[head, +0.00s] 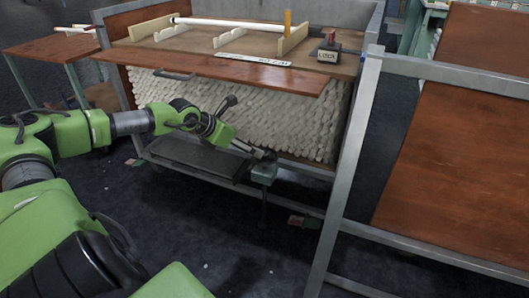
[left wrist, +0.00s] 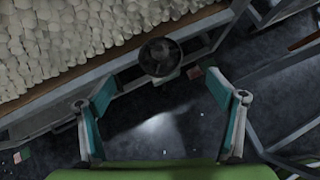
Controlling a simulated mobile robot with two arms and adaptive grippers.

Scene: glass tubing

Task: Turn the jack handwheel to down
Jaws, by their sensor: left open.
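The jack (head: 263,174) is a small grey-green box on a post at the front lower rail of the bench. Its handwheel (left wrist: 160,57) shows in the left wrist view as a dark round disc, top centre. My left gripper (left wrist: 162,100) is open and empty, with its two teal-lined fingers spread wide. The handwheel lies ahead of the fingertips, roughly midway between them, and appears apart from both. In the head view my left gripper (head: 256,151) is just above the jack, and the handwheel is hard to make out there. My right gripper is not in view.
A stack of white tubing (head: 240,105) fills the space under the bench top (head: 225,72). A dark flat tray (head: 195,158) is left of the jack. A metal frame leg (head: 345,165) stands to the right. Dark floor is open in front.

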